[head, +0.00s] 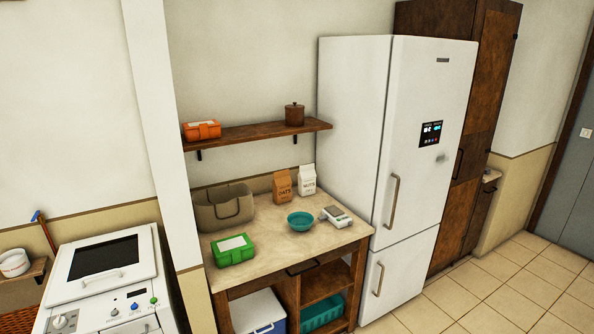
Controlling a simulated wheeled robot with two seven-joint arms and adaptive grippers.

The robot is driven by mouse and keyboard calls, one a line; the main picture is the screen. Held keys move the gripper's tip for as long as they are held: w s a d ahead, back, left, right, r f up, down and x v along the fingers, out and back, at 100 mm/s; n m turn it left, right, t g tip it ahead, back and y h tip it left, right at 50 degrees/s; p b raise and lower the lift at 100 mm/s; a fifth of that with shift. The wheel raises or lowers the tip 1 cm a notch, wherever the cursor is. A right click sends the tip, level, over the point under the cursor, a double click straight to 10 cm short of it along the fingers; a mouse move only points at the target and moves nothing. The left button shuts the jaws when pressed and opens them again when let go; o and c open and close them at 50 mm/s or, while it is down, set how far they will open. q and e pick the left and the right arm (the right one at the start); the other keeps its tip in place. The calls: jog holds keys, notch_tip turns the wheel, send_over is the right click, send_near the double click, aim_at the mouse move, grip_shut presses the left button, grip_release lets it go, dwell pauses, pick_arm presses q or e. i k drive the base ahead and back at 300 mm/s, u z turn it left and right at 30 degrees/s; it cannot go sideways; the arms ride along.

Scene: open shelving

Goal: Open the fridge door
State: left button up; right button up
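The white fridge (345,130) stands right of centre in the head view, against the wall. Its tall upper door (425,110) is shut and has a vertical bar handle (392,201) near its left edge. A small dark control panel (431,134) is on that door. The lower door (400,275) is also shut, with its own vertical handle (378,279). Neither of my grippers shows in this view.
A counter (270,245) left of the fridge holds a green box (233,250), teal bowl (300,221), scale, bag and cartons. A wall shelf (260,134) is above. A brown cabinet (491,100) stands right of the fridge. The tiled floor (500,290) in front is clear.

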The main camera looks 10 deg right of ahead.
aim_at(429, 80)
jog(key=i, duration=0.3)
jog(key=z, duration=0.8)
jog(key=i, duration=2.45)
jog(key=u, duration=0.3)
